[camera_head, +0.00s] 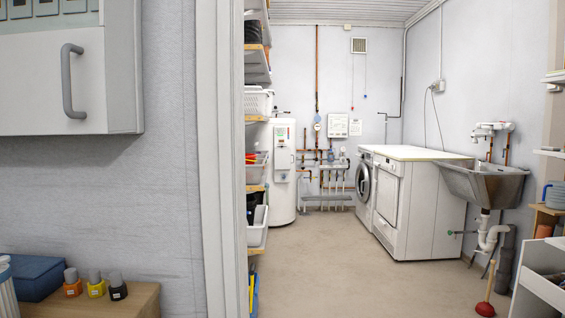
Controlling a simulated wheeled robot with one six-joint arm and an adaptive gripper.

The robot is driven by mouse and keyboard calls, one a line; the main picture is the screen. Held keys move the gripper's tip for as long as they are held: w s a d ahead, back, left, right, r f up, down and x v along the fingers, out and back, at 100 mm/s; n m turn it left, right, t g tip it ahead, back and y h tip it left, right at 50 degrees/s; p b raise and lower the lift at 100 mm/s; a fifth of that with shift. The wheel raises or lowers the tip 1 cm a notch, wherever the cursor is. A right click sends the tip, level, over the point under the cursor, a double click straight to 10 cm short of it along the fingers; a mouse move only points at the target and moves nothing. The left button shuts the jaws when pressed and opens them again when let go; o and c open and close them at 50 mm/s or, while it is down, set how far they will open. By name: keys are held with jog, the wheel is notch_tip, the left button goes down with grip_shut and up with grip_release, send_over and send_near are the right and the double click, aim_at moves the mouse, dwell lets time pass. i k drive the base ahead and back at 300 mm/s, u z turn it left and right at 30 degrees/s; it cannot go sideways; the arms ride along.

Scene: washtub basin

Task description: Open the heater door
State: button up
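A white, upright cylindrical heater (286,196) stands against the back wall of the room, past the doorway, left of the washing machines. A narrow pale panel (282,152) with small markings is on its front. This panel looks closed, but it is too small to be sure, and I cannot tell whether it is the heater door. The shelves on the left hide part of the heater's left side. My gripper is not in view.
A wall edge and door frame (212,160) stand close on the left, beside a wall cabinet (70,80). Loaded shelves line the left of the passage. A washing machine (364,188), a dryer (392,208), a sink (487,184) and a plunger (485,308) are right. The middle floor (345,265) is clear.

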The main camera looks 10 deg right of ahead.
aim_at(281, 157)
jog(key=k, duration=0.65)
jog(key=z, duration=0.15)
jog(key=i, duration=1.35)
jog(key=z, duration=0.2)
jog(key=i, duration=3.6)
jog(key=u, duration=0.4)
jog(key=i, duration=1.7)
jog(key=u, duration=0.25)
